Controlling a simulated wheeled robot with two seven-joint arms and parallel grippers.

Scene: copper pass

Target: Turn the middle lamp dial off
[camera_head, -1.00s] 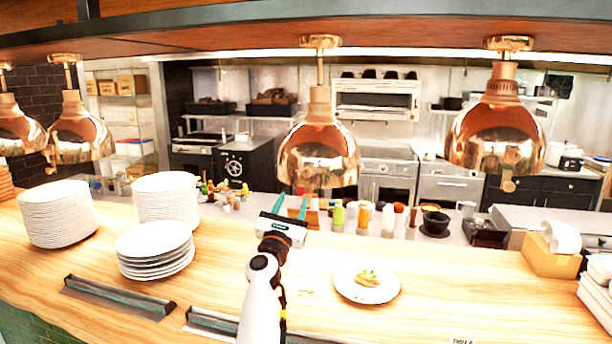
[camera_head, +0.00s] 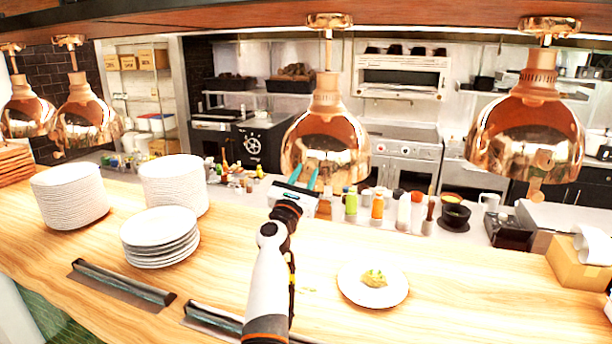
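The middle heat lamp (camera_head: 326,138) is a shiny copper dome hanging above the wooden counter. My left gripper (camera_head: 305,176) is in front of its lower rim, with two teal fingers pointing up and apart. The fingertips overlap the lower left of the dome in the picture. No dial can be made out on this lamp; the fingers may cover it. I cannot tell whether they touch the lamp. The right lamp (camera_head: 526,130) shows a small copper knob (camera_head: 535,190) hanging at its rim. My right gripper is not in view.
Two more copper lamps (camera_head: 86,115) hang at the left. Stacks of white plates (camera_head: 160,226) stand on the counter (camera_head: 440,290) at the left. A plate with food (camera_head: 372,296) lies right of my arm. Bottles (camera_head: 377,207) and a dark bowl (camera_head: 455,216) stand behind.

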